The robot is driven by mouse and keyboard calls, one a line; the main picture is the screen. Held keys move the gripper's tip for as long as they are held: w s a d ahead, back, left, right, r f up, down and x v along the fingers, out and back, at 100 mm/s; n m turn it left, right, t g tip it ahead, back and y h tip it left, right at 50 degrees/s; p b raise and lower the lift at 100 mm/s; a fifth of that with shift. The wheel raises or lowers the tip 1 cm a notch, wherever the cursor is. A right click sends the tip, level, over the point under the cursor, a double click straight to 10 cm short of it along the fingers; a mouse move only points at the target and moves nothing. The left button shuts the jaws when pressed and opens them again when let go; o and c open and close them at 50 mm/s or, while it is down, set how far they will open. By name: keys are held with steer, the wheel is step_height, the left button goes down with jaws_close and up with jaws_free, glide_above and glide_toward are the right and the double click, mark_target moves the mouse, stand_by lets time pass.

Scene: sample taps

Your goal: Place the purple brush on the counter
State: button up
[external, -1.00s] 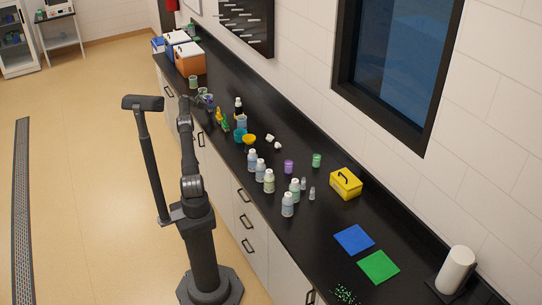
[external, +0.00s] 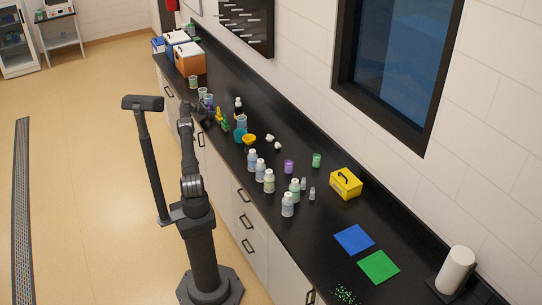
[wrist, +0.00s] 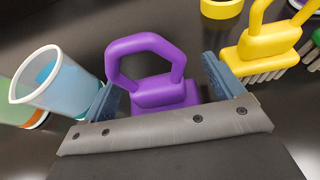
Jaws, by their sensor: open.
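The purple brush (wrist: 165,93), with a loop handle and a block-shaped body, stands between the two blue fingers of my gripper (wrist: 160,84) in the wrist view. The fingers are open on either side of its body, and its lower part is hidden behind the gripper's grey edge. I cannot tell whether either finger touches it. In the external view the purple brush (external: 210,107) is a small spot on the black counter (external: 330,215), close to my gripper.
A yellow brush (wrist: 265,45) stands close to the right finger, with a green brush (wrist: 315,40) partly in view beyond it. A blue cup (wrist: 62,80) is close to the left finger. Several bottles stand farther along the counter. A blue mat (external: 354,239) lies near free counter space.

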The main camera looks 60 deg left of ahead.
steer(key=shift+s+r, duration=0.15)
steer(key=shift+r, duration=0.05)
steer(key=v, duration=1.1)
steer(key=shift+s+r, duration=0.1)
steer(key=shift+s, duration=0.25)
steer(key=x, duration=1.2)
steer(key=shift+w, duration=0.15)
step_height(320, 180, up, 4)
steer(key=shift+f, duration=0.2)
steer(key=shift+r, duration=0.55)
steer(key=shift+f, duration=0.1)
